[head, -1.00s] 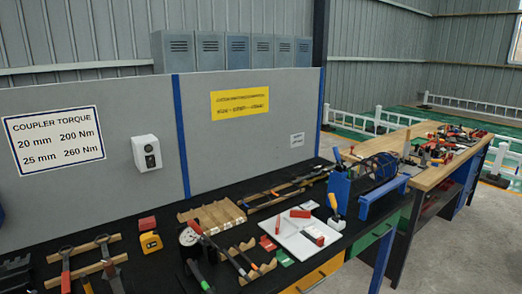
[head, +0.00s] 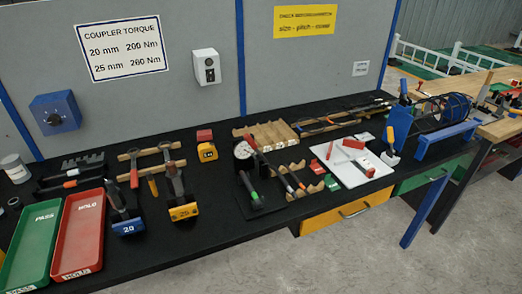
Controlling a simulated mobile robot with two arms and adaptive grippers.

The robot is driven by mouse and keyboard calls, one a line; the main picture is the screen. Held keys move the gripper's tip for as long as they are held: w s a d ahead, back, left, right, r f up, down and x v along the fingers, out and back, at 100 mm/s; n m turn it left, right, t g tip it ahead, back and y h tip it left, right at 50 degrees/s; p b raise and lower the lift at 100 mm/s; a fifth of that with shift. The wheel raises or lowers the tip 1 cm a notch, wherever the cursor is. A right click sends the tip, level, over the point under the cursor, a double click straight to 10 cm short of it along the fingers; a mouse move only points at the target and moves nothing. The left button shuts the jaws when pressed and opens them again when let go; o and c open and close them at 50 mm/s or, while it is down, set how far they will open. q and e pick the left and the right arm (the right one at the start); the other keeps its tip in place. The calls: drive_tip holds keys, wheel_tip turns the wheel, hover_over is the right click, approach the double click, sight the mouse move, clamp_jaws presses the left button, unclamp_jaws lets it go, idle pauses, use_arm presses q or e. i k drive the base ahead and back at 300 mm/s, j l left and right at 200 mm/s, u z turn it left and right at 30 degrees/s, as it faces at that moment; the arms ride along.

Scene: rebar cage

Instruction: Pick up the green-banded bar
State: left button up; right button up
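I cannot make out for certain a bar with a green band in the head view. A slim dark tool with a green grip (head: 252,188) lies by the round gauge (head: 243,150) on the black bench. Beside it, slim dark bars with red ends (head: 288,183) rest across a notched wooden rack (head: 301,170). More long dark bars (head: 335,121) lie on low supports at the back of the bench; their band colours are too small to tell. Neither of my grippers is in view.
Green PASS (head: 30,240) and red HOLD (head: 80,232) trays lie at the left. Blue (head: 127,226) and yellow (head: 184,211) numbered blocks stand at the front. A white board (head: 350,162) and blue fixture (head: 400,128) with a wire cage stand at the right. The front middle edge is clear.

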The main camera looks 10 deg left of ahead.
sight(250, 188)
drive_tip(key=k+j+u, duration=0.15)
drive_tip(key=u, duration=1.55)
drive_tip(key=i+j+z, duration=0.4)
drive_tip(key=z, duration=0.2)
drive_tip(key=i+j+z, duration=0.1)
drive_tip(key=j+z, duration=0.25)
drive_tip(key=i+j+z, duration=0.1)
drive_tip(key=j+z, duration=0.2)
drive_tip(key=j, duration=0.15)
